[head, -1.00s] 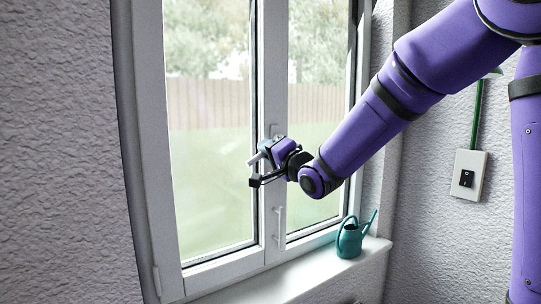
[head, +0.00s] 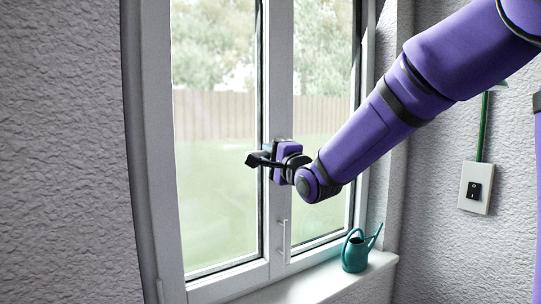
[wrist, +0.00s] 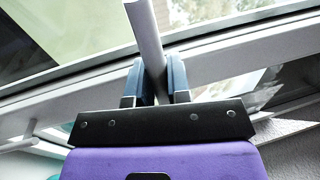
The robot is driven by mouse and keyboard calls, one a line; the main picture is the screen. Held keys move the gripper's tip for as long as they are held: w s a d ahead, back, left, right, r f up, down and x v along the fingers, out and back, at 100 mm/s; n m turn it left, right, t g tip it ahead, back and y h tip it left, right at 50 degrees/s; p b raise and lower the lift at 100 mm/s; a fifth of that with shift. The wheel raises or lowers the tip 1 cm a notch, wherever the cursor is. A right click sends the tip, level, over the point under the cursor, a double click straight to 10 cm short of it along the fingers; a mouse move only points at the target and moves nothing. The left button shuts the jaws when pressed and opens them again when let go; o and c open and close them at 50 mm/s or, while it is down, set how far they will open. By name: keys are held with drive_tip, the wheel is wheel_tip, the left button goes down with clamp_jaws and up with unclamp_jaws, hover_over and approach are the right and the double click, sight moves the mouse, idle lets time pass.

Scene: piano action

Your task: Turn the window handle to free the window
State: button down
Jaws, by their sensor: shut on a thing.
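The window (head: 277,70) has white frames and appears shut, its two sashes meeting at the middle. My gripper (head: 260,158) is at the middle stile, about halfway up the window. In the wrist view, the window handle (wrist: 146,32) is a pale grey bar running up between the two blue finger pads of my gripper (wrist: 153,82). My gripper is shut on this bar. In the head view the handle is hidden by my gripper, so I cannot tell its exact angle there.
A white upright pull bar (head: 285,240) is on the frame below my gripper. A teal watering can (head: 354,254) stands on the white sill (head: 318,283). A switch (head: 475,187) with a green strip above it is on the right wall. Room in front of the window looks clear.

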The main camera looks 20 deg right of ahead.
drive_tip(key=c, duration=1.1)
unclamp_jaws()
drive_tip(key=shift+s, duration=0.1)
drive_tip(key=v, duration=1)
drive_tip(key=shift+s, duration=0.3)
drive_tip(key=shift+d+f, duration=0.1)
drive_tip(key=shift+d, duration=0.1)
drive_tip(key=s+d+f+n+g+h, duration=0.2)
drive_tip(key=s+d+n+g, duration=0.1)
drive_tip(key=s, duration=0.5)
drive_tip(key=s+d+f+n+g+h, duration=0.2)
drive_tip(key=s+n+g, duration=0.4)
drive_tip(key=s, duration=0.3)
drive_tip(key=s+d+f+n+g+h, duration=0.2)
drive_tip(key=s+d+f+n+g, duration=0.1)
drive_tip(key=s, duration=0.5)
drive_tip(key=f+n+g, duration=0.1)
drive_tip(key=n+g, duration=0.1)
drive_tip(key=shift+s+d+n, duration=0.3)
drive_tip(key=shift+s, duration=0.1)
